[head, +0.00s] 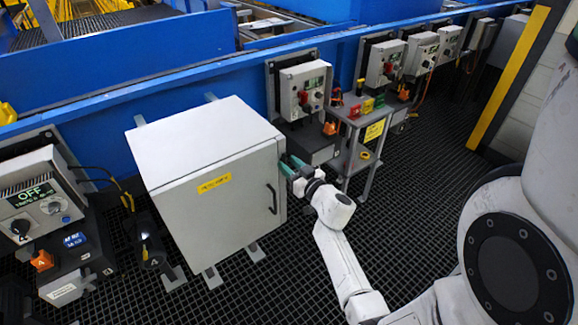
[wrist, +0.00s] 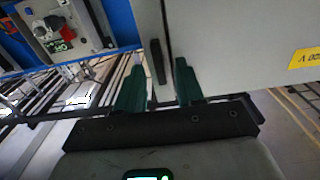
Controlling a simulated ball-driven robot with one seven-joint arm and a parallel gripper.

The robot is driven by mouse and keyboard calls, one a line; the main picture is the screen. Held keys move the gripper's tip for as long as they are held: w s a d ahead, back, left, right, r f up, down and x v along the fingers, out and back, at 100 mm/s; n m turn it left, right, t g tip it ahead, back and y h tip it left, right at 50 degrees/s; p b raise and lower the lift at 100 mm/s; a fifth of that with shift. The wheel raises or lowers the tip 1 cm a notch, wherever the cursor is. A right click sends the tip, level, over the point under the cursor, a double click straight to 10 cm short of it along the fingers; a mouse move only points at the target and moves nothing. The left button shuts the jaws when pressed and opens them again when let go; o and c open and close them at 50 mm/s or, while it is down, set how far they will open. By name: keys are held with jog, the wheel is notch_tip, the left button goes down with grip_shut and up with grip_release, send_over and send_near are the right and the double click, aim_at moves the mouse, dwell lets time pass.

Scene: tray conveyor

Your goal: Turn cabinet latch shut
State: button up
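The cabinet (head: 205,147) is a light grey box with a yellow label and a dark curved handle (head: 271,198) on its front door. The door looks closed or nearly so. My gripper (head: 289,167) is at the cabinet's upper right edge. In the wrist view, my gripper (wrist: 158,85) has its two green fingers apart. A black upright bar, seemingly the latch (wrist: 158,62), shows between the fingertips, nearer the left finger, beside the seam of the door (wrist: 230,45). I cannot tell whether a finger touches it.
A grey stand (head: 352,120) with coloured items is right of my gripper. Control boxes (head: 305,90) line the blue conveyor wall (head: 120,55) behind. Another control box (head: 38,195) marked OFF is left of the cabinet. The dark grating floor (head: 430,190) at right is mostly clear.

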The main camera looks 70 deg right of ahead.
jog(key=shift+w+d, duration=0.2)
jog(key=shift+w, duration=0.1)
jog(key=shift+c, duration=0.2)
grip_shut()
